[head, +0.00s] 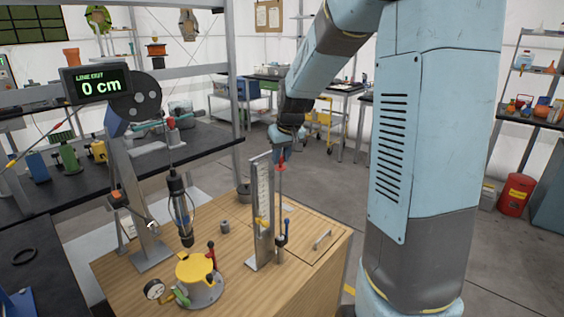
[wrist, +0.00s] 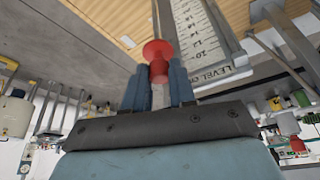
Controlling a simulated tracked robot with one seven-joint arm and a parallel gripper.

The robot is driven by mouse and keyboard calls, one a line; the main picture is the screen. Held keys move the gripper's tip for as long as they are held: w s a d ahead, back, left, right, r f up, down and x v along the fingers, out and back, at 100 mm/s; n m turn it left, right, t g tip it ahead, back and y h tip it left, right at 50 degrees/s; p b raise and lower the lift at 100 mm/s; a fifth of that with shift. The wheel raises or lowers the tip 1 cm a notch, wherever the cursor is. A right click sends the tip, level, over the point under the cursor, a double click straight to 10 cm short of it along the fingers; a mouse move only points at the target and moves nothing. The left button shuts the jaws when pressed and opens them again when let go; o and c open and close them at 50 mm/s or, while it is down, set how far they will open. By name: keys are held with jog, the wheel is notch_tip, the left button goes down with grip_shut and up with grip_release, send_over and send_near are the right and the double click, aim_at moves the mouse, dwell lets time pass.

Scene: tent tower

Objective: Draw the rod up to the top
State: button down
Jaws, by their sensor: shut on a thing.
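A thin upright rod (head: 280,205) stands beside a scale post (head: 263,205) on the wooden bench. Its red top knob (head: 281,162) sits near the top of the post. My gripper (head: 283,148) reaches down from above to this knob, partly hidden by my own arm. In the wrist view, the two blue fingers of my gripper (wrist: 166,88) are shut on the red knob (wrist: 157,52), with the scale plate (wrist: 203,40) close behind it. A blue-handled part (head: 285,232) is on the rod low down, and a yellow pointer (head: 261,222) is at the post.
A yellow-topped fitting (head: 196,268) with a dial gauge (head: 154,290) stands at the bench's front left. A dark bottle-like instrument (head: 182,210) hangs above it. A display (head: 97,84) reads 0 cm. A drawer handle (head: 322,239) is to the right.

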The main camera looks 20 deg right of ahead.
jog(key=shift+r, duration=0.2)
jog(key=c, duration=1.2)
grip_release()
jog(key=shift+s+r, duration=0.1)
jog(key=shift+o, duration=1.3)
jog(key=v, duration=1.3)
jog(key=shift+s+r, duration=0.15)
jog(key=shift+r, duration=0.1)
jog(key=s+a+f, duration=0.1)
jog(key=s, duration=1.1)
jog(key=s+a+f+m+t, duration=0.1)
jog(key=s+a+f, duration=0.1)
jog(key=s, duration=1.1)
jog(key=shift+f+h, duration=0.15)
jog(key=shift+h, duration=0.15)
